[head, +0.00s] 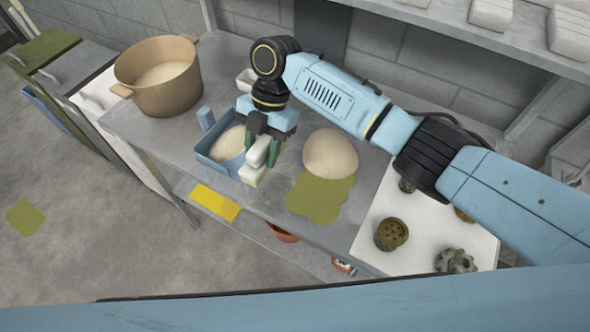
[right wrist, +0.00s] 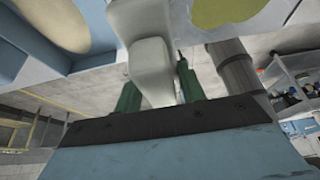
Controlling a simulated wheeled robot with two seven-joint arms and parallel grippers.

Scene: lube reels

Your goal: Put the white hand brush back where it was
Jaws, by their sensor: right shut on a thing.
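The white hand brush (head: 251,176) hangs in my right gripper (head: 263,157), above the steel counter (head: 262,201) near its front edge. The gripper is shut on it, pointing down. In the right wrist view the brush (right wrist: 151,68) is a pale block between the two green fingers. Its far end runs out of the picture at the top. In the head view the brush appears just right of a blue tray (head: 206,159) and left of a dough ball (head: 330,154). I cannot tell whether it touches the tray. My left gripper is not in view.
An olive-green puddle (head: 318,199) lies in front of the dough ball. A tan pot (head: 160,92) stands at the left. A white board (head: 420,225) with several dark green parts is at the right. A yellow sheet (head: 215,203) is at the front edge. White blocks sit on the upper shelf (head: 450,22).

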